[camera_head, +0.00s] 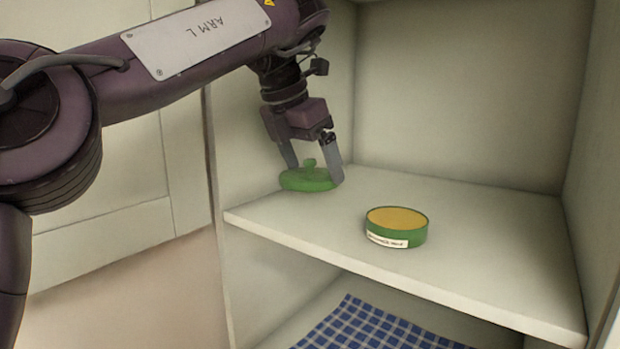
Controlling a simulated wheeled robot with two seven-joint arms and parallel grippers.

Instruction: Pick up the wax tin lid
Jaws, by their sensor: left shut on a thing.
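The wax tin lid (306,181) is a green disc with a small knob on top, at the left side of the cabinet shelf. My left gripper (314,169) points down over it and is shut on it, with the fingers at the lid's upper side. I cannot tell whether the lid touches the shelf. The open wax tin (396,227) is green with yellow-orange wax inside and a white label on its front. It stands upright on the shelf, to the right of the lid and nearer the front edge. My right gripper is not in view.
The pale shelf (480,225) is bare apart from the tin and the lid area. Cabinet walls stand at the left, back and right. A blue checked cloth (370,325) lies in the compartment below. The shelf's right half is clear.

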